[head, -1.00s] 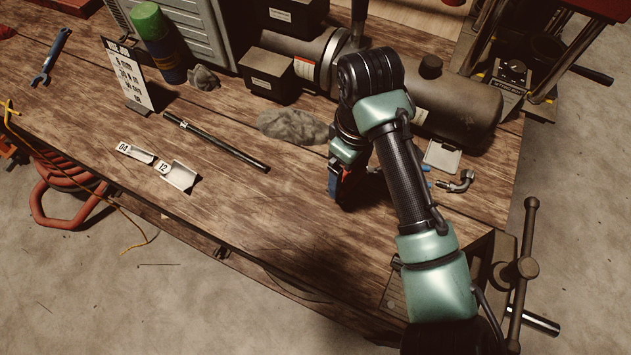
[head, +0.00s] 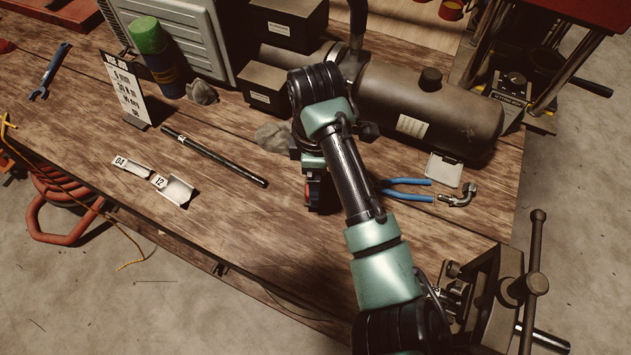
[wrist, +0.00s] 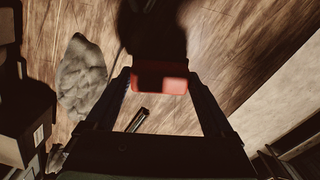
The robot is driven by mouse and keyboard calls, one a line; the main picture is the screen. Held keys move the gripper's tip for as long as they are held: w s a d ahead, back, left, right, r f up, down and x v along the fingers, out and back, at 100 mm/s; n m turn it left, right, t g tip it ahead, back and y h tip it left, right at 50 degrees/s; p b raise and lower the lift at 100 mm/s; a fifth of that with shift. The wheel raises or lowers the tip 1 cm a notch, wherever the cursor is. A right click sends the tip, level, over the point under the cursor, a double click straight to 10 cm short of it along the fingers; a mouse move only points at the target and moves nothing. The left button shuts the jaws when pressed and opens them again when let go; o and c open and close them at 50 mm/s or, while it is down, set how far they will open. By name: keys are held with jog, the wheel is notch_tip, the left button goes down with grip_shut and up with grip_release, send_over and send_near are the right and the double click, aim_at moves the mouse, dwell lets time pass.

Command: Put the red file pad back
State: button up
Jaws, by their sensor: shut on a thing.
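My gripper (wrist: 160,84) is shut on the red file pad (wrist: 160,72), which shows as a small red block between the two fingertips in the wrist view. A dark, blurred shape lies just beyond the pad, and I cannot tell what it is. In the head view my gripper (head: 318,196) is over the middle of the wooden bench, largely hidden by my arm. Only a little red shows at its left side. The pad appears held above the wood; its exact height is unclear.
A grey rag (head: 273,136) lies left of my gripper. A black rod (head: 214,155) and two metal trays labelled 04 (head: 131,167) and 12 (head: 174,190) lie further left. Blue-handled pliers (head: 408,190) and a hose fitting (head: 458,194) lie right.

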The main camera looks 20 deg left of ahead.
jog(key=shift+f, duration=1.35)
jog(key=shift+f, duration=0.2)
jog(key=o, duration=1)
jog(key=shift+o, duration=0.2)
jog(key=shift+r, duration=0.15)
